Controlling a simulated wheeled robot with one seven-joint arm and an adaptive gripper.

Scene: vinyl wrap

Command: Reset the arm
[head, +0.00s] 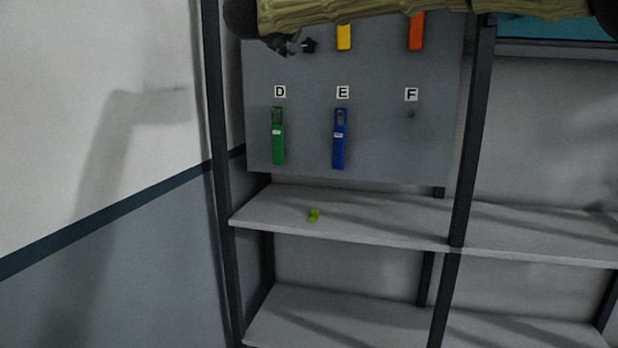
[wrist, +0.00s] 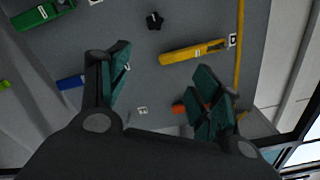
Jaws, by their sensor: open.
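My gripper (head: 292,46) is at the top left of the grey panel in the head view, just under my covered arm. In the wrist view my gripper (wrist: 166,90) has its two teal-padded fingers spread apart. Nothing is between them. The fingers are in front of the panel and cover part of the orange tool (wrist: 179,108). The top of the panel is hidden in the head view by my arm.
The panel (head: 375,140) holds a green tool (head: 279,143) under D, a blue tool (head: 340,145) under E, and yellow (head: 344,37) and orange tools above. The F spot is empty. A small lime item (head: 314,215) lies on the shelf (head: 390,226). A wall is left.

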